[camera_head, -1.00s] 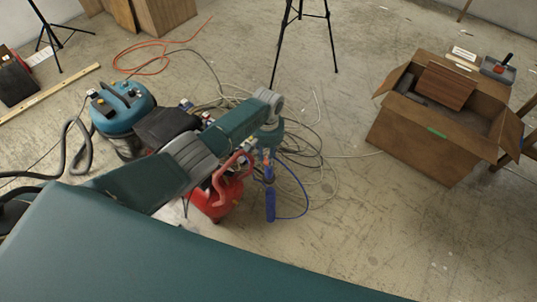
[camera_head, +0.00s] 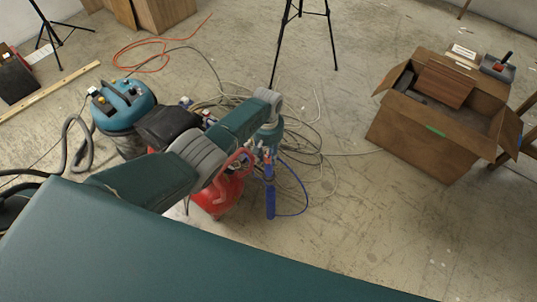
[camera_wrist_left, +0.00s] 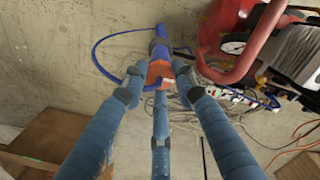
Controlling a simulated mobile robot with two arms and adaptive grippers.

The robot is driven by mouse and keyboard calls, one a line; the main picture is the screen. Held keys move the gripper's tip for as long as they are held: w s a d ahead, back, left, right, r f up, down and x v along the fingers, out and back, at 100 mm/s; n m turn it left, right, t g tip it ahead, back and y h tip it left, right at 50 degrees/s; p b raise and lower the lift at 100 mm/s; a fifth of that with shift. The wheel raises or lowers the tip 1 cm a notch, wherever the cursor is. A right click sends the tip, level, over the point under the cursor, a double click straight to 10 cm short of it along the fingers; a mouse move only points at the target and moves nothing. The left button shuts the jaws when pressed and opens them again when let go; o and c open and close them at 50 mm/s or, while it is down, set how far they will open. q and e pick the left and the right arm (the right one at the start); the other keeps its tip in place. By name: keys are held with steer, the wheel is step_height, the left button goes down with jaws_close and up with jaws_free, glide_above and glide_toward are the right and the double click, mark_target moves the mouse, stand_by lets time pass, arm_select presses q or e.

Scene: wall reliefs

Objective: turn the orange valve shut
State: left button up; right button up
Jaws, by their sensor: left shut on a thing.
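The orange valve (camera_wrist_left: 159,72) shows in the left wrist view between the tips of my left gripper's blue fingers (camera_wrist_left: 157,88). The fingers are closed around it and partly hide it. A dark and blue fitting with a blue hose (camera_wrist_left: 112,36) lies just beyond the valve. In the head view my left gripper (camera_head: 268,150) points down beside the red compressor (camera_head: 217,192), above a blue upright cylinder (camera_head: 270,198). The valve is too small and covered there to make out clearly. My right gripper is not in view.
The red compressor's tubular frame (camera_wrist_left: 250,45) and gauge stand close on the right in the wrist view. Cables lie coiled on the floor. A blue vacuum (camera_head: 123,105) stands left, a tripod (camera_head: 300,20) behind, an open cardboard box (camera_head: 415,140) right. Front right floor is clear.

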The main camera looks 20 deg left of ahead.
mark_target(268, 157)
arm_select(q)
steer(key=o, duration=1.2)
steer(key=shift+c, duration=0.2)
steer(key=shift+r, duration=0.1)
step_height(268, 157, up, 12)
steer(key=shift+a, duration=0.15)
